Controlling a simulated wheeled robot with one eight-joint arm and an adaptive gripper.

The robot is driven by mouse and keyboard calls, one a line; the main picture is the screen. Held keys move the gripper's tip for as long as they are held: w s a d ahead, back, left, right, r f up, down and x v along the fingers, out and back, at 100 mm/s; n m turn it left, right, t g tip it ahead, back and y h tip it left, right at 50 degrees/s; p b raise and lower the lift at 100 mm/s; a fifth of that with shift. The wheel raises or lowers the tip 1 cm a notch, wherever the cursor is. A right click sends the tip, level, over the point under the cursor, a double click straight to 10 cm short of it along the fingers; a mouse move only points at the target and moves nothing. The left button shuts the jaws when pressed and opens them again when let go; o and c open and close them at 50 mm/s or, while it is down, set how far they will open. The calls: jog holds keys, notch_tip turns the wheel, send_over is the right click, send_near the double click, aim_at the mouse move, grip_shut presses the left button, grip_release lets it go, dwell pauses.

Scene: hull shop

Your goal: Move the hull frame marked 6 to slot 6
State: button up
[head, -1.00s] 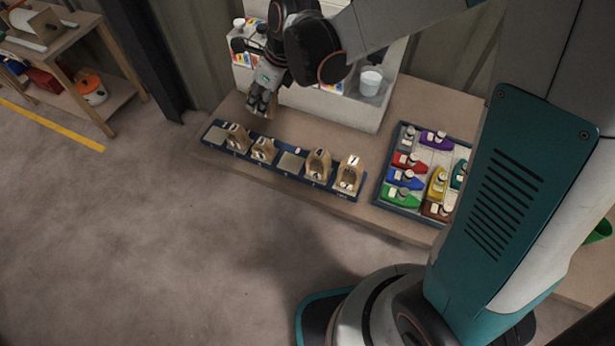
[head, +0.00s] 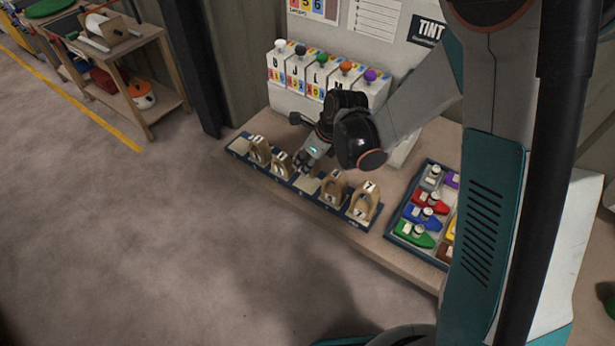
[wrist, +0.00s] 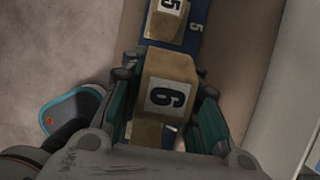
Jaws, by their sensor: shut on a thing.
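The hull frame marked 6 (wrist: 168,68) is a tan block with a black 6 on a white label. My gripper (wrist: 163,92) is shut on it, one finger on each side. In the head view my gripper (head: 305,168) is just behind and above an empty pad (head: 307,185) of the dark blue rack (head: 243,157); the held frame is mostly hidden there. The wrist view shows a frame marked 5 (wrist: 166,20) beyond it, beside the rack's 5. I cannot read the empty pad's number in the head view.
Two frames stand left of the empty pad, and two stand right, including one marked 7 (head: 364,204). Another pad (head: 239,146) at the left end is empty. Tint dispensers (head: 318,80) stand behind. A tray of coloured boats (head: 396,232) is at right.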

jog(key=shift+f+b, duration=0.7)
jog(key=shift+f, duration=2.05)
jog(key=shift+f, duration=0.2)
jog(key=o, duration=1.1)
jog(key=shift+r, duration=0.1)
